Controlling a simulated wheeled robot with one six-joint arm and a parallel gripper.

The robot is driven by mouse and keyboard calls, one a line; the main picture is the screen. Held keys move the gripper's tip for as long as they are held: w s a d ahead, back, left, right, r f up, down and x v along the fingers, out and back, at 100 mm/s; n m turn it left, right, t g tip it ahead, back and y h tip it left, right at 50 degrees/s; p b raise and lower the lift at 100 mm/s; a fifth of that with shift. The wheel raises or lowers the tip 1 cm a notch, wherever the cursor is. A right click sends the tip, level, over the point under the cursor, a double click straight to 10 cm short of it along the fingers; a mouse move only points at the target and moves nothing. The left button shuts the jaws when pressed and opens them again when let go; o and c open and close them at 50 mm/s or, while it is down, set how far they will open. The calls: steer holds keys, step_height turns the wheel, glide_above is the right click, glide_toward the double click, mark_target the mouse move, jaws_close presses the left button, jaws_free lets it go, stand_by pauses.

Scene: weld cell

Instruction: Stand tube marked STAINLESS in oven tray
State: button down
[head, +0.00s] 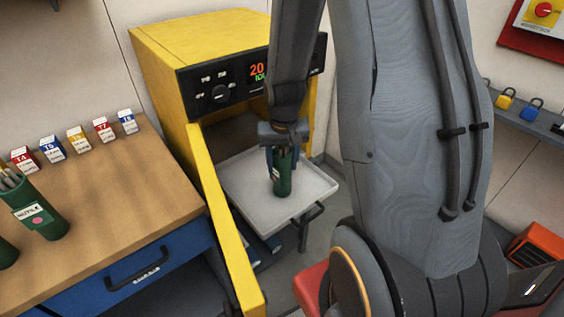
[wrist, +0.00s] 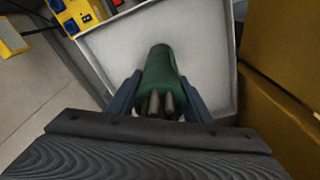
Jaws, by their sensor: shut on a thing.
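A green tube (head: 283,178) holding several grey rods is upright over the white oven tray (head: 247,200). My gripper (head: 282,155) is shut on the tube near its top, with a blue finger on each side. In the wrist view the tube (wrist: 160,72) lies between the two fingers (wrist: 158,97), with the tray (wrist: 112,50) beyond it. I cannot tell whether its base touches the tray. No marking on this tube can be read. The tray is pulled out of the yellow oven (head: 200,45), whose door (head: 222,220) stands open.
On the wooden bench (head: 130,190) at left stands another green tube (head: 40,215) with rods and a label, and part of a third (head: 6,254). Several small marked boxes (head: 78,140) line the bench's back. The open door borders the tray's left side.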

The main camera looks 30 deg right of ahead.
steer(key=c, duration=0.9)
jaws_free()
steer(key=shift+f, duration=0.1)
steer(key=r, duration=0.4)
steer(key=r+b, duration=0.1)
steer(key=r, duration=0.2)
steer(key=s+r+b, duration=0.1)
steer(key=r, duration=0.3)
steer(key=shift+s+a+r, duration=0.1)
steer(key=shift+a+r, duration=0.1)
steer(key=shift+r, duration=0.1)
steer(key=shift+s+a+r, duration=0.15)
steer(key=s+a+f+n, duration=0.1)
steer(key=s+a, duration=0.2)
steer(key=s+a+f+n, duration=0.1)
steer(key=s+a, duration=0.2)
steer(key=s+a+f+n, duration=0.1)
steer(key=s+a, duration=0.2)
steer(key=shift+s+f+n, duration=0.1)
steer(key=shift+f+n, duration=0.05)
steer(key=shift+n, duration=0.15)
